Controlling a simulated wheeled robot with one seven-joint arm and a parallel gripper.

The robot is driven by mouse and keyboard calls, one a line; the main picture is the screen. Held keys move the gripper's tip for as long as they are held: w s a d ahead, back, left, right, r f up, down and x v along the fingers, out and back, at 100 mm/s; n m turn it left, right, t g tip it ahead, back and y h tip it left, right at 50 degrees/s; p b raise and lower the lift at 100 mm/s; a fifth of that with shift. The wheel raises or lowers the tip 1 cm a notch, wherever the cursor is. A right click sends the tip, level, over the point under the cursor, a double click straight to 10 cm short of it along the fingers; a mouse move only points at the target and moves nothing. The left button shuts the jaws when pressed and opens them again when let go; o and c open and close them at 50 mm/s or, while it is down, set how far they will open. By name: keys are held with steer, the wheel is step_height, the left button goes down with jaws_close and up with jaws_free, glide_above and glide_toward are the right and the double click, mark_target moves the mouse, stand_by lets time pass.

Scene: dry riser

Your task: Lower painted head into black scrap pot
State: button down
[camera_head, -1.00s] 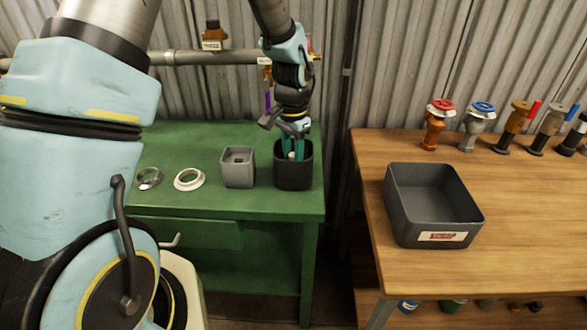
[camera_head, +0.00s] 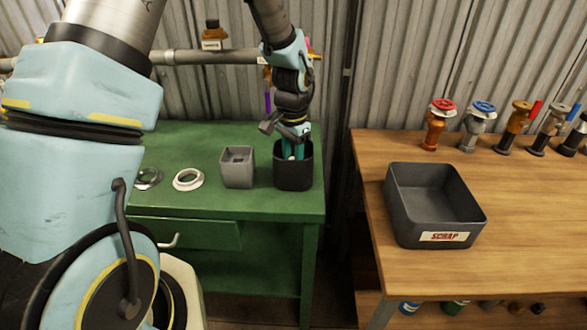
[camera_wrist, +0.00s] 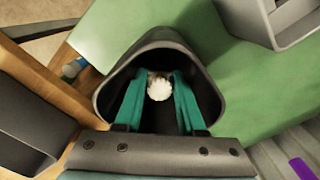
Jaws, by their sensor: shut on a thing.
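The black scrap pot (camera_head: 293,176) stands on the right end of the green bench, and its rim (camera_wrist: 112,75) fills the middle of the wrist view. My gripper (camera_head: 293,150) points down into the pot, with its teal fingers inside the opening. In the wrist view the fingers (camera_wrist: 160,98) are shut on a pale, round, ridged piece (camera_wrist: 159,88), which I take for the painted head. The piece is inside the mouth of the pot. Its lower part and the pot's floor are hidden, so I cannot tell whether it touches the bottom.
A small grey square container (camera_head: 237,168) stands just left of the pot. A white ring (camera_head: 188,180) and a metal ring (camera_head: 148,178) lie further left on the green bench (camera_head: 215,205). A grey bin labelled SCRAP (camera_head: 418,222) and several valves sit on the wooden bench.

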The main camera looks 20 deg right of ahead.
steer(key=shift+f, duration=0.45)
stand_by(0.3)
steer(key=shift+c, duration=2.1)
jaws_free()
